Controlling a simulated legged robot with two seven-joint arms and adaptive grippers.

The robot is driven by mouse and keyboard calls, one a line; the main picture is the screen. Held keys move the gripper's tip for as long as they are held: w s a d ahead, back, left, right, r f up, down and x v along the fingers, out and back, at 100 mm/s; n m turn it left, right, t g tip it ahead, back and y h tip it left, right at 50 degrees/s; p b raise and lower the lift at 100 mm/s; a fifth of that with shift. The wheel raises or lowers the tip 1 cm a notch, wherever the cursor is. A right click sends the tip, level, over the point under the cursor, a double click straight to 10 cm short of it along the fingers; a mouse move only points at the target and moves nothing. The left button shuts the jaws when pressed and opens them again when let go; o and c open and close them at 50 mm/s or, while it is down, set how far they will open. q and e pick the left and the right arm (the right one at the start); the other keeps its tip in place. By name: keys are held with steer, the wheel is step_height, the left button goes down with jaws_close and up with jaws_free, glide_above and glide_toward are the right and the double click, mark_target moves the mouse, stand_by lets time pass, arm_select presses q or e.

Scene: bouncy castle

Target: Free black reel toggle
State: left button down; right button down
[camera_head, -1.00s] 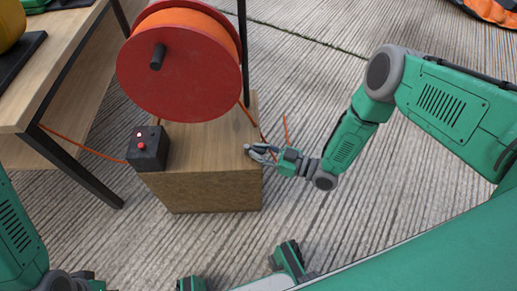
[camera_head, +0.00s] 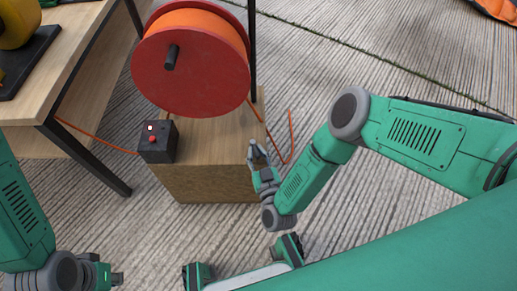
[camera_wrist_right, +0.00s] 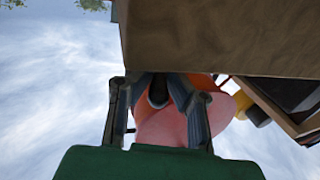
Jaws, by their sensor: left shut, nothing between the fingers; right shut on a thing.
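The red reel (camera_head: 190,75) wound with orange cable stands over a wooden box (camera_head: 215,150), with a black handle (camera_head: 171,57) on its face. My right gripper (camera_head: 257,152) is at the box's right edge, pointing away from me. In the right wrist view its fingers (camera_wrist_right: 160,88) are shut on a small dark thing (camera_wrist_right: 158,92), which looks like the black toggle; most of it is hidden. The red reel (camera_wrist_right: 165,125) shows behind them. My left gripper (camera_head: 116,279) is shut and empty at the lower left, away from the box.
A black control box (camera_head: 158,142) with a red button and a white light sits at the box's left front. A wooden table (camera_head: 70,60) with black legs stands at the left. An orange cable (camera_head: 100,142) runs from it.

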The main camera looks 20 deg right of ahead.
steer(key=shift+w+a+r+m+g+h, duration=0.1)
steer(key=shift+a+m+h, duration=0.1)
steer(key=shift+m+h, duration=0.45)
steer(key=shift+w+a+m+g+h, duration=0.15)
steer(key=shift+m+h, duration=0.25)
steer(key=shift+h, duration=0.5)
steer(key=shift+s+a+r+m+g+h, duration=0.1)
steer(key=shift+a+m+h, duration=0.1)
steer(key=shift+m+h, duration=0.45)
steer(key=shift+w+h, duration=0.1)
steer(key=shift+h, duration=0.4)
steer(key=c, duration=1.5)
jaws_free()
steer(key=shift+f, duration=0.1)
